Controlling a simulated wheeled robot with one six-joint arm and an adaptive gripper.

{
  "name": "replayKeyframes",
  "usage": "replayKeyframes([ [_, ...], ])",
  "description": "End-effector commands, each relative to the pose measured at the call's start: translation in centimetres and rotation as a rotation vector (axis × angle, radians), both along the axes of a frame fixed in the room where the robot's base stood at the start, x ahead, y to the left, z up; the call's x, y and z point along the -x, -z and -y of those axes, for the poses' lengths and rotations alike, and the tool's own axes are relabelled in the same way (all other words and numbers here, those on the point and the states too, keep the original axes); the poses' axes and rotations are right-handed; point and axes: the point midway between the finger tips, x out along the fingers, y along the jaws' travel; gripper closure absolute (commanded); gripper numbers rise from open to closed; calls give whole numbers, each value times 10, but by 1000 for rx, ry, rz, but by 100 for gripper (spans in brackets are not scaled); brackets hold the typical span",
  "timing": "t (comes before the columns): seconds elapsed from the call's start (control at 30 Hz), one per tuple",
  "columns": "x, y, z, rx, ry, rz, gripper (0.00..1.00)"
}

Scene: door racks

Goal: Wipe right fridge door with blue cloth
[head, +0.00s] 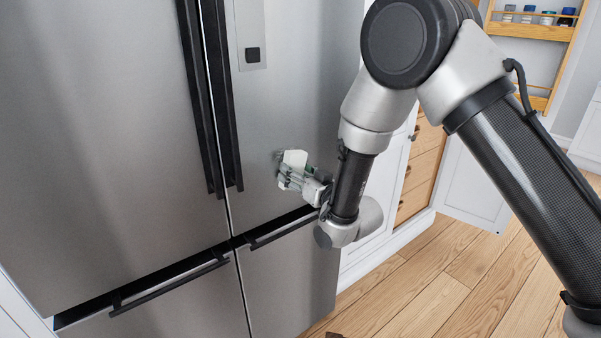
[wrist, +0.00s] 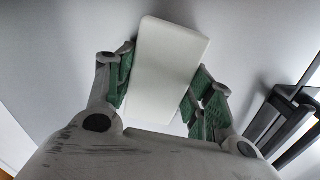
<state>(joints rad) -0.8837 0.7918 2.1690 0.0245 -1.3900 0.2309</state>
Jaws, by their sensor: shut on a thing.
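The right fridge door (head: 292,100) is a brushed grey metal panel in the head view, with a tall black handle (head: 222,100) along its left edge. My gripper (head: 291,172) is in front of the lower part of this door. It is shut on a white block-like thing (wrist: 165,65), held between its green-padded fingers in the wrist view. The white thing also shows in the head view (head: 295,158). It is close to the door; I cannot tell whether it touches. I see no blue cloth in either view.
The left fridge door (head: 100,120) has its own black handle (head: 195,80). Drawer handles (head: 280,230) run below the doors. White cabinets and an open cabinet door (head: 470,185) stand at right, with wooden floor (head: 430,280) in front.

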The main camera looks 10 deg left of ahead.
Motion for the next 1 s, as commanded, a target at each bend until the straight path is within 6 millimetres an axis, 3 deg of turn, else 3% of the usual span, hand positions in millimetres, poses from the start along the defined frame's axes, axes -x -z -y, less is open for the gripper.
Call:
replayKeyframes([
  [0.3,23,-1,-18,-1,-4,1,78],
  [1.0,49,-4,-44,-2,-3,2,78],
])
